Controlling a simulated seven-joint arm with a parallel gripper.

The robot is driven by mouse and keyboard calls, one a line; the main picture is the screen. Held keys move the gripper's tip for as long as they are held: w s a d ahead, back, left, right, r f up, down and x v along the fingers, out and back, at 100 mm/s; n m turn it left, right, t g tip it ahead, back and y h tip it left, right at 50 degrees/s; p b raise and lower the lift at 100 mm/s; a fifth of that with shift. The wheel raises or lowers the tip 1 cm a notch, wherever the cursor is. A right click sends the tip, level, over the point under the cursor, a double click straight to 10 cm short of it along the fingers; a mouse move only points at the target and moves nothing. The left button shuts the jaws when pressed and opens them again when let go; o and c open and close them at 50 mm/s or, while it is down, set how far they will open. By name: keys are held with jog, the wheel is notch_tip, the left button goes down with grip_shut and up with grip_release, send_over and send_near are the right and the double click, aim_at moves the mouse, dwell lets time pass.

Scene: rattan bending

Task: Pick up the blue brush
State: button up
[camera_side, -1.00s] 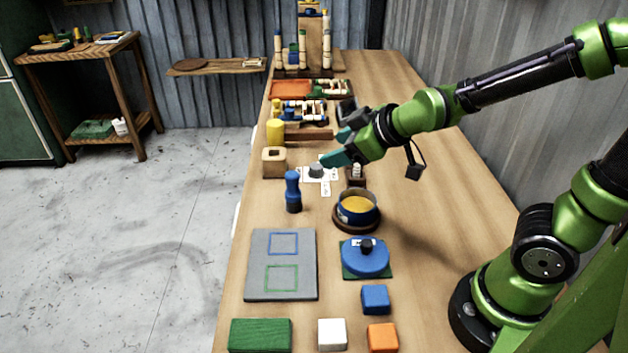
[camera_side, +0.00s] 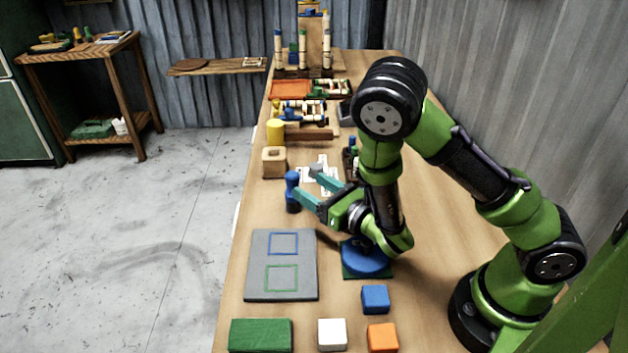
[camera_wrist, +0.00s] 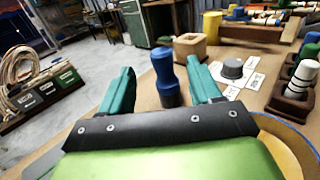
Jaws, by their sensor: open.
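The blue brush (camera_side: 292,192) stands upright on the wooden table, with a rounded top and a narrower neck. In the wrist view the brush (camera_wrist: 166,76) appears between my two teal fingers, nearer the left one. My gripper (camera_side: 306,183) is open, reaching low and leftward over the table. Its near fingertip overlaps the brush's edge in the side view. In the wrist view my gripper (camera_wrist: 159,68) holds nothing. I cannot tell whether the brush is between the fingertips or just beyond them, or whether a finger touches it.
A grey board (camera_side: 254,265) with blue and green squares lies in front of the brush. A wooden block with a hole (camera_side: 274,162) stands behind it. A grey knob (camera_wrist: 232,68) sits on white cards to the right. A round yellow-filled container (camera_wrist: 300,150) is close at lower right.

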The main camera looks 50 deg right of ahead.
aim_at(297, 177)
jog(key=w, duration=0.7)
jog(key=shift+w+d, duration=0.1)
jog(key=shift+w, duration=0.1)
jog(key=c, duration=1)
jog(key=shift+c, duration=0.2)
jog(key=shift+r, duration=0.1)
notch_tip(297, 177, up, 10)
jog(key=shift+f, duration=0.1)
